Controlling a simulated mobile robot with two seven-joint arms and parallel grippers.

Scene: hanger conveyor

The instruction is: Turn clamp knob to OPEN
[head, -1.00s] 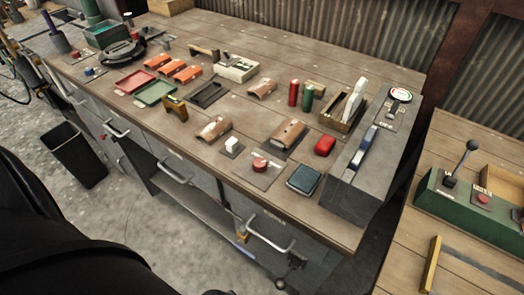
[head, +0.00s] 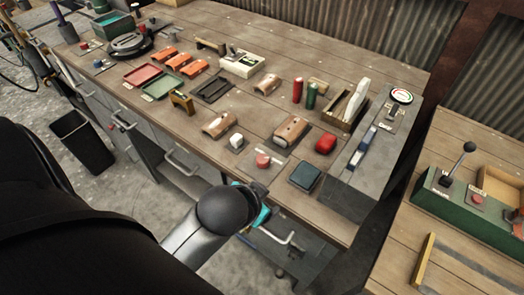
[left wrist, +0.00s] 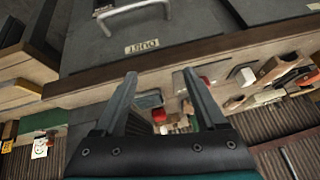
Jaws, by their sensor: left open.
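I cannot tell for sure which part is the clamp knob, as no OPEN mark is legible. A round dial with a white, red and green face (head: 401,96) sits at the far end of the grey box (head: 352,187). My right gripper is in neither current view.
A second table with a green lever box (head: 460,205) stands right.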

